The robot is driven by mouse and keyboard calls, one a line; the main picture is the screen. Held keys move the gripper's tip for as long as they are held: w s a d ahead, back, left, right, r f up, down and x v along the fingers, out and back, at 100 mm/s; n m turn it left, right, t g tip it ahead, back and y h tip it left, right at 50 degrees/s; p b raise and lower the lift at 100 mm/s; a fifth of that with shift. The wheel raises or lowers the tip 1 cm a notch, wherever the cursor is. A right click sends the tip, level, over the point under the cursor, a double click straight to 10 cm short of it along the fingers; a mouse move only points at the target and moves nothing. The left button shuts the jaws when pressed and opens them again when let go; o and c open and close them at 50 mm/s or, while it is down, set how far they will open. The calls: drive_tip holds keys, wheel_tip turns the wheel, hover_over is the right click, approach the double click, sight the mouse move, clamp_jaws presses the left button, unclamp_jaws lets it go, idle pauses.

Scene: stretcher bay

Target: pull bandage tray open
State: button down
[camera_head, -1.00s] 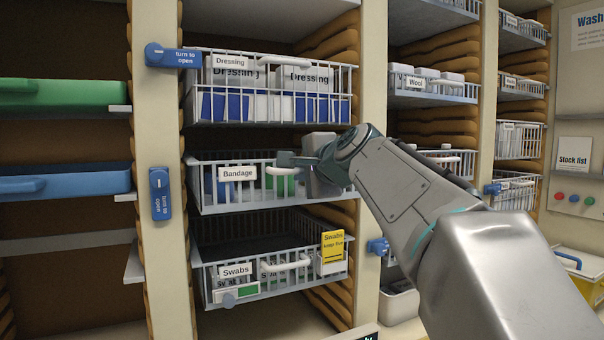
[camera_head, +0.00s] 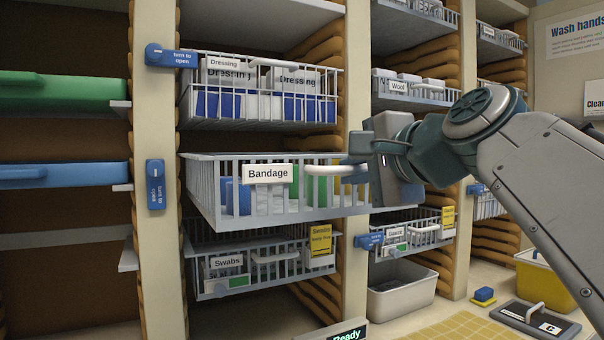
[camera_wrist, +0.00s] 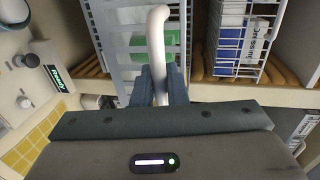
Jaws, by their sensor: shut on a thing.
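The bandage tray (camera_head: 205,198) is a white wire basket with a "Bandage" label (camera_head: 267,173). It stands out from the rack, in front of the trays above and below. Blue, white and green packs show inside it. Its white bar handle (camera_head: 322,171) is at the front right. My gripper (camera_head: 357,172) is shut on this handle from the right. In the wrist view the handle (camera_wrist: 158,30) runs down between the two dark fingers of my gripper (camera_wrist: 160,88). The blue latch (camera_head: 155,186) left of the tray is upright.
The dressing tray (camera_head: 263,123) is above and the swabs tray (camera_head: 215,292) below, both further back. A blue latch (camera_head: 170,57) lies sideways by the dressing tray. More trays, such as wool (camera_head: 415,98), fill the right column. A grey bin (camera_head: 402,297) stands low right.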

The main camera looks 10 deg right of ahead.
drive_tip(key=shift+s+d, duration=0.15)
drive_tip(key=shift+s, duration=0.25)
drive_tip(key=c, duration=1.5)
unclamp_jaws()
drive_tip(key=shift+c, duration=0.2)
